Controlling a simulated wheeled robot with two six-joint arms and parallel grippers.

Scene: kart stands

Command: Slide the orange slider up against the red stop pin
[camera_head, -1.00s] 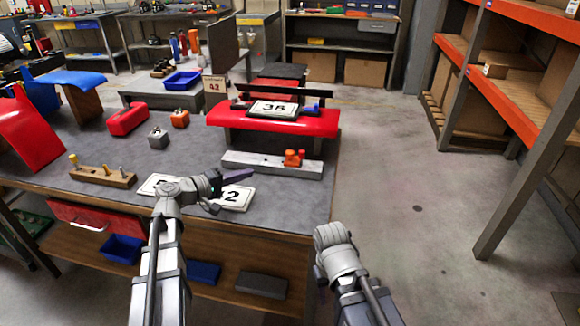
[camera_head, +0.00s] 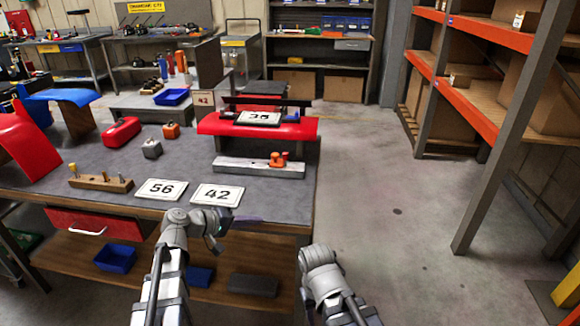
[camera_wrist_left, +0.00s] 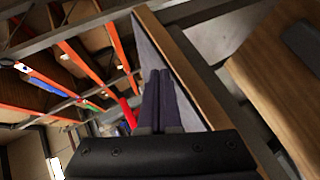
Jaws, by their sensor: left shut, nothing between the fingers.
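The orange slider (camera_head: 277,161) sits near the right end of a pale grey rail (camera_head: 240,167) on the grey workbench. A small red piece (camera_head: 286,155), perhaps the stop pin, shows close beside it on the right; I cannot tell whether they touch. My left gripper (camera_head: 246,219) is by the bench's front edge, in front of the "42" card and well short of the slider. Its dark fingers are shut and empty, side by side in the left wrist view (camera_wrist_left: 157,98). My right arm shows at the lower middle, but its gripper is out of sight.
Number cards "56" (camera_head: 161,189) and "42" (camera_head: 217,195) lie near the front edge. A wooden block with pegs (camera_head: 100,183) is at left. A red curved panel (camera_head: 258,126) stands behind the rail. Open floor (camera_head: 375,220) lies to the right.

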